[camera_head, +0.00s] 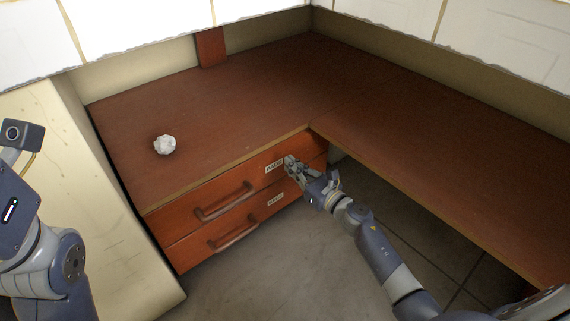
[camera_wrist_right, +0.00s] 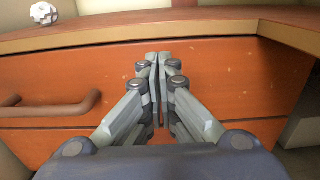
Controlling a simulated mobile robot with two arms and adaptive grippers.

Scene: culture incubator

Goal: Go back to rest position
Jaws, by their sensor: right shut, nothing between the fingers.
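My right gripper (camera_head: 290,162) is shut and empty. It is close in front of the upper drawer (camera_head: 232,190), near its right end and beside the label. In the right wrist view my right gripper (camera_wrist_right: 158,58) has its fingertips together against the orange drawer front (camera_wrist_right: 230,75) as background; I cannot tell whether they touch it. My left arm (camera_head: 45,255) shows at the left edge in the head view, but its gripper is out of the picture.
An L-shaped reddish-brown desk (camera_head: 250,95) holds a white crumpled ball (camera_head: 164,145). Both drawers, the upper and the lower one (camera_head: 228,232), look closed and have bar handles. A pale cabinet side (camera_head: 90,190) stands at left. Grey floor (camera_head: 290,270) is open in front.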

